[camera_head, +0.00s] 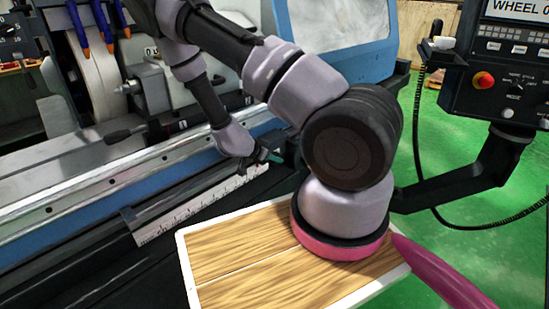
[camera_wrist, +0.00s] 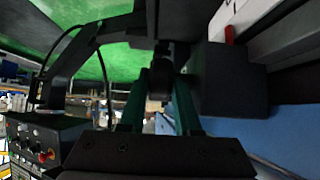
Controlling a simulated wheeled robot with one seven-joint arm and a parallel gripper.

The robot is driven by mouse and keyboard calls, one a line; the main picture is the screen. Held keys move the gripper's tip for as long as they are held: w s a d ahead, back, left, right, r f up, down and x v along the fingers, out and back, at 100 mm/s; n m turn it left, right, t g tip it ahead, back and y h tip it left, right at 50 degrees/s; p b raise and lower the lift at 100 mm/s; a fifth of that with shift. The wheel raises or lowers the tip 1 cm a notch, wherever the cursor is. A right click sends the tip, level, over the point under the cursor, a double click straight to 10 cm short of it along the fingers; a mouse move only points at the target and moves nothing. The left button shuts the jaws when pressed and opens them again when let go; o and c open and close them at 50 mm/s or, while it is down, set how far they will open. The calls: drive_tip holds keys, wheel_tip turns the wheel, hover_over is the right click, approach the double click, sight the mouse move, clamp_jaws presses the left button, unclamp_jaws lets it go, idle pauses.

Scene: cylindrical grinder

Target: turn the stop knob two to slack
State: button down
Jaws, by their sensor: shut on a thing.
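In the wrist view, a dark rounded knob (camera_wrist: 161,78) sits between the two teal fingers of my gripper (camera_wrist: 160,88). The fingers are closed on its sides. Behind it is a dark block (camera_wrist: 228,80). In the head view, my gripper (camera_head: 268,156) reaches the front of the machine, just above the white scale strip. The knob itself cannot be made out there, being small and dark against the dark parts by the fingertips. No mark on the knob is readable, so its turn position cannot be told. A small red piece (camera_wrist: 229,34) stands by the block.
The white graduated scale (camera_head: 190,207) runs along the machine front below my gripper. The machine's table rail (camera_head: 60,205) lies behind. At right, a control panel (camera_head: 505,75) with a red button (camera_head: 484,80) hangs on a dark arm (camera_head: 455,185). Green floor is open there.

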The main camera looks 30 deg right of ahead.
drive_tip(key=h, duration=0.1)
drive_tip(key=t+h, duration=0.1)
drive_tip(key=h, duration=0.1)
drive_tip(key=shift+a+f+h, duration=0.2)
drive_tip(key=shift+f+h, duration=0.05)
drive_tip(key=shift+h, duration=0.05)
drive_tip(key=shift+f+t+h, duration=0.2)
drive_tip(key=shift+t+h, duration=0.6)
drive_tip(key=shift+h, duration=1)
drive_tip(key=c, duration=0.9)
unclamp_jaws()
drive_tip(key=v, duration=1)
drive_tip(key=shift+s+a+f, duration=0.15)
drive_tip(key=shift+s+a, duration=0.05)
drive_tip(key=shift+a, duration=0.15)
